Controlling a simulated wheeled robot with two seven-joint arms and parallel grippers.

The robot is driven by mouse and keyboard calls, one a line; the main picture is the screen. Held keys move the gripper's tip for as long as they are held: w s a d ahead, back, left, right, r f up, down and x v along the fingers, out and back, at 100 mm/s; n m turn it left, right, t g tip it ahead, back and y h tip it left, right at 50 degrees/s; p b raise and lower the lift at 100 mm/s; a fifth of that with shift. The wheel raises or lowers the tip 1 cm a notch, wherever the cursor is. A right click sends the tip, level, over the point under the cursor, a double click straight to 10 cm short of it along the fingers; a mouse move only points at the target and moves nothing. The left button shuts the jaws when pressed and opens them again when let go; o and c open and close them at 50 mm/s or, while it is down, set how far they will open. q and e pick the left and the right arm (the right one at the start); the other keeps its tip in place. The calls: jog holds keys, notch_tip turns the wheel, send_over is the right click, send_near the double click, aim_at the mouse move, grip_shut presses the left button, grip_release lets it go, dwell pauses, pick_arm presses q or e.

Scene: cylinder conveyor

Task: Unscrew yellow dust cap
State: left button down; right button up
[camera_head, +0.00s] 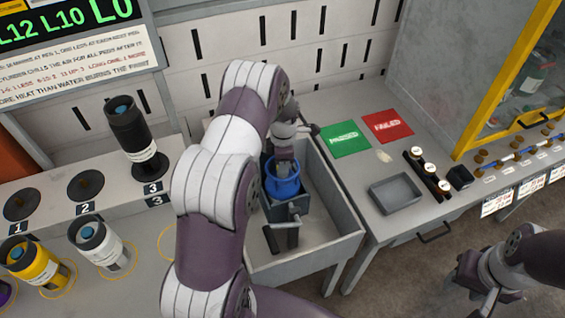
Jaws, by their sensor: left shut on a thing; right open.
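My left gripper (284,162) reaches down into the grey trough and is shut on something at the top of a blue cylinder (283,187). The blue cylinder stands upright in a dark grey holder (290,208) in the trough. I cannot make out a yellow dust cap; the fingers and wrist hide the top of the blue cylinder. My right gripper (484,297) is open and empty at the lower right, over the floor and away from the trough.
The trough (345,241) has raised walls. A black cylinder (128,130) stands on spot 3; white (101,243) and yellow (35,262) cylinders stand at left. Right of the trough are a green PASSED mat (345,139), a red FAILED mat (388,126) and a grey tray (396,193).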

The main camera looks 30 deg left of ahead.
pick_arm(q)
jog(key=n, duration=0.6)
jog(key=c, duration=0.8)
grip_release()
jog(key=shift+r+p, duration=1)
jog(key=shift+r, duration=0.35)
jog(key=m, duration=0.6)
jog(key=shift+f, duration=0.1)
jog(key=m, duration=0.4)
jog(key=shift+m, duration=1.1)
